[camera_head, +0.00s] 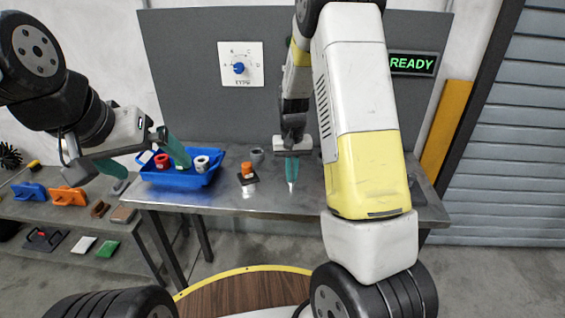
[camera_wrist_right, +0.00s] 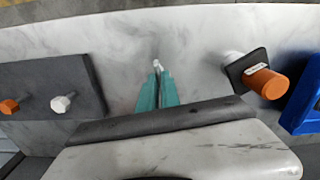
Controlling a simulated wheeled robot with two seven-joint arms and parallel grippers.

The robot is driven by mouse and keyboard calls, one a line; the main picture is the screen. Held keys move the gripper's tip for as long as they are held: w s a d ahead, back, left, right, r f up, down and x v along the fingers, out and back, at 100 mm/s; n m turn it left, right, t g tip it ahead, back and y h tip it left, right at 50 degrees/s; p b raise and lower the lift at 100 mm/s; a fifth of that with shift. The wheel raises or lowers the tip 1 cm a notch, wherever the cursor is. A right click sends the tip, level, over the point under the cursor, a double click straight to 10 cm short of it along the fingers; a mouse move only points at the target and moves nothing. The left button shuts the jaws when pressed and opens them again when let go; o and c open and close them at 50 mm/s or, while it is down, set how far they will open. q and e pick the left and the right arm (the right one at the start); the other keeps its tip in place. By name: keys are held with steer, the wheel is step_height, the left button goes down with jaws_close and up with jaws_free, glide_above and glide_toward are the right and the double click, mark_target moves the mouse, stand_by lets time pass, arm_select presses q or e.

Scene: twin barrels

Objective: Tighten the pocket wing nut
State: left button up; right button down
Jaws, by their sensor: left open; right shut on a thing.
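My right gripper (camera_head: 291,172) points down over the metal table in the head view, its teal fingers together. In the right wrist view its fingertips (camera_wrist_right: 156,82) are closed on a small pale thing (camera_wrist_right: 156,64), mostly hidden between them. My left gripper (camera_head: 146,160) is open, its teal fingers spread near the blue tray. I cannot pick out the wing nut for sure. A dark block (camera_wrist_right: 58,82) at the left of the wrist view bears an orange bolt-like head (camera_wrist_right: 9,106) and a white one (camera_wrist_right: 61,103).
The blue tray (camera_head: 180,181) holds red and white ring-like parts. A black square plate with an orange-capped cylinder (camera_head: 247,170) lies on the table (camera_head: 225,200), with a grey cylinder (camera_head: 257,155) behind it. A panel behind carries a blue knob (camera_head: 239,68) and a READY sign (camera_head: 411,64).

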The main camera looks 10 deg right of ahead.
steer(key=m, duration=0.6)
steer(key=shift+w+r, duration=0.15)
steer(key=m, duration=0.5)
steer(key=shift+m, duration=0.4)
steer(key=m, duration=0.4)
steer(key=shift+m, duration=1.9)
steer(key=c, duration=1.6)
jaws_free()
steer(key=shift+o, duration=0.2)
